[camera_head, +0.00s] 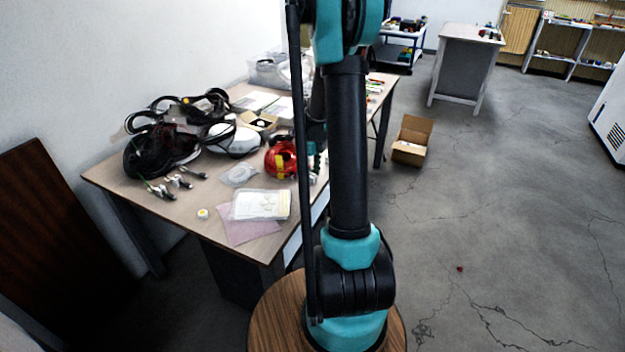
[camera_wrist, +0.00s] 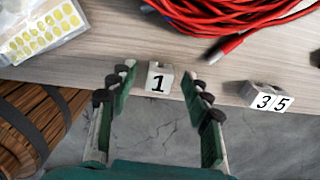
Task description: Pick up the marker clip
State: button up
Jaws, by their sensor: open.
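In the wrist view a small pale marker clip labelled "1" (camera_wrist: 159,82) sits at the table's edge, between the spread fingertips of my gripper (camera_wrist: 158,85). A second pale clip labelled "35" (camera_wrist: 268,96) sits on the edge to the right, outside the fingers. The picture does not show which clip the task means. My gripper is open and empty, with a gap on each side of the "1" clip. In the head view my arm hides most of the gripper, and the clips cannot be made out clearly.
A red cable coil (camera_wrist: 235,18) lies just behind the clips. A clear bag of yellow dots (camera_wrist: 42,30) is at the left. In the head view the table (camera_head: 120,190) also holds dark headgear (camera_head: 150,150) and a pink sheet (camera_head: 245,228). An open cardboard box (camera_head: 410,145) stands on the floor.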

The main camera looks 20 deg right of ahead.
jog(key=shift+f, duration=0.15)
jog(key=c, duration=0.9)
jog(key=shift+c, duration=0.2)
